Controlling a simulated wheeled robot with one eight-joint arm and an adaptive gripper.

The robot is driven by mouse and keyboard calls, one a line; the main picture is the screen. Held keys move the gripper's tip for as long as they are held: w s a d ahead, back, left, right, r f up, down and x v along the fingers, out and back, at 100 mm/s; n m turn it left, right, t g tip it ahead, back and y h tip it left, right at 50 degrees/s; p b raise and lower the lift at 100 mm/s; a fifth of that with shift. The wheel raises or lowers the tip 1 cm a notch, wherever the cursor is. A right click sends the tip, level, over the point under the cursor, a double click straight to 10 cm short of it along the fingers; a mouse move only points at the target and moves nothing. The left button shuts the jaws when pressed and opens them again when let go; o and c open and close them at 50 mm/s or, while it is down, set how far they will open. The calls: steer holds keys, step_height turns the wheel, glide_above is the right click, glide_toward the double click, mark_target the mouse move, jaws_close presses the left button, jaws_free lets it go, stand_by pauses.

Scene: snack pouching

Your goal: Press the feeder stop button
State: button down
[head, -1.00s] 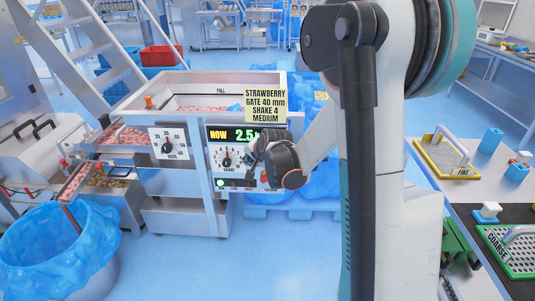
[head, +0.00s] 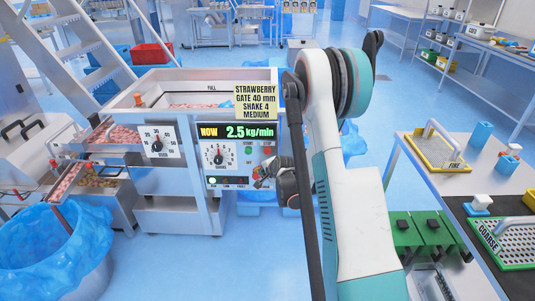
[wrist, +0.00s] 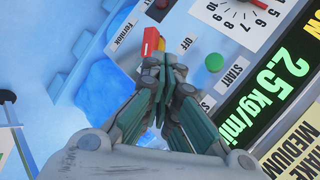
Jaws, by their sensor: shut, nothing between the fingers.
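The feeder's control panel (head: 236,185) faces me, with a lit "NOW 2.5 kg/min" display (head: 238,131). A red button (head: 267,150) sits under the STOP label, right of the green START button (head: 248,150). My gripper (head: 262,172) is shut and empty, just below the red button in the head view. In the wrist view my shut fingertips (wrist: 165,78) lie between the green button (wrist: 214,62) and a red-and-yellow switch (wrist: 150,42). The stop button is not visible there, probably hidden behind the fingers. I cannot tell whether the fingers touch the panel.
A yellow recipe sign (head: 256,100) stands above the display. A dial (head: 219,155) is left of the buttons. A blue-lined bin (head: 45,255) stands at the left. A table (head: 400,180) with sieve trays is at the right.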

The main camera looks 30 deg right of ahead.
steer(key=shift+w+d, duration=0.85)
steer(key=shift+w, duration=0.35)
steer(key=shift+w+d, duration=0.8)
steer(key=shift+w, duration=0.45)
steer(key=shift+w+d, duration=0.85)
steer(key=shift+w, duration=0.35)
steer(key=shift+w+d, duration=0.2)
steer(key=shift+w, duration=0.15)
steer(key=shift+w+d, duration=0.3)
steer(key=shift+w, duration=0.1)
steer(key=shift+s+a, duration=0.1)
steer(key=shift+s, duration=0.05)
steer(key=shift+s+a, duration=0.4)
steer(key=shift+s, duration=0.25)
steer(key=shift+s+a, duration=0.75)
steer(key=shift+s, duration=0.3)
steer(key=shift+s+a, duration=0.7)
steer(key=shift+s, duration=0.3)
